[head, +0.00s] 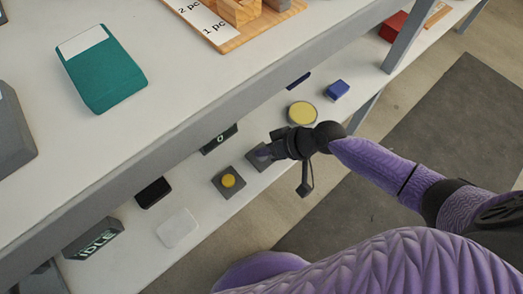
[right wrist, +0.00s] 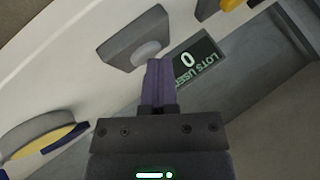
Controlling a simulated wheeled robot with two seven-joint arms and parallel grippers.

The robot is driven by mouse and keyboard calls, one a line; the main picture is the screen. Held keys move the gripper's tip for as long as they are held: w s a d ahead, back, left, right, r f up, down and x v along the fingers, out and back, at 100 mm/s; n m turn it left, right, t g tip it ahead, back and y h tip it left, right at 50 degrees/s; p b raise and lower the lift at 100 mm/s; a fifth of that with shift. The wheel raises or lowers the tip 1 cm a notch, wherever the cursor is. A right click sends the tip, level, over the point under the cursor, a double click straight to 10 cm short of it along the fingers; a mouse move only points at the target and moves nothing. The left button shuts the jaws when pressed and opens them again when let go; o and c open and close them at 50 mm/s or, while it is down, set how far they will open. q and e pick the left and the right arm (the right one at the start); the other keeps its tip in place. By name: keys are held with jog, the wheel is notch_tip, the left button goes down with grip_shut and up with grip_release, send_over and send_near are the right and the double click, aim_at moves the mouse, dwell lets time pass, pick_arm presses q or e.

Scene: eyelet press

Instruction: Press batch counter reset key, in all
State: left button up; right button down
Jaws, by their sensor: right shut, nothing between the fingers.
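A grey box with a pale round key (right wrist: 147,53) sits beside a small display (right wrist: 201,60) that reads 0, with lettering like "LOTS USED", in the right wrist view. In the head view, the display (head: 219,139) stands on the lower shelf, and the grey box (head: 254,162) is partly hidden behind my right gripper (head: 264,153). The right gripper is shut and empty, its purple fingertips (right wrist: 158,64) overlapping the lower right of the key. I cannot tell whether they touch it. My left gripper is not in view.
A grey box with a yellow button (head: 228,181), a yellow disc (head: 302,113), a blue block (head: 337,90), a black block (head: 153,192), a white pad (head: 177,228) and an IDLE display (head: 93,239) share the lower shelf. The upper shelf's grey edge (head: 200,125) overhangs it.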

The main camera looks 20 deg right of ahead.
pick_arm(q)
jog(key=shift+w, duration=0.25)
pick_arm(e)
jog(key=shift+r, duration=0.3)
jog(key=shift+r+p, duration=0.7)
jog(key=shift+p, duration=0.1)
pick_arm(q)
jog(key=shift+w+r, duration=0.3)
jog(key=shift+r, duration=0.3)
pick_arm(e)
jog(key=shift+f, duration=0.1)
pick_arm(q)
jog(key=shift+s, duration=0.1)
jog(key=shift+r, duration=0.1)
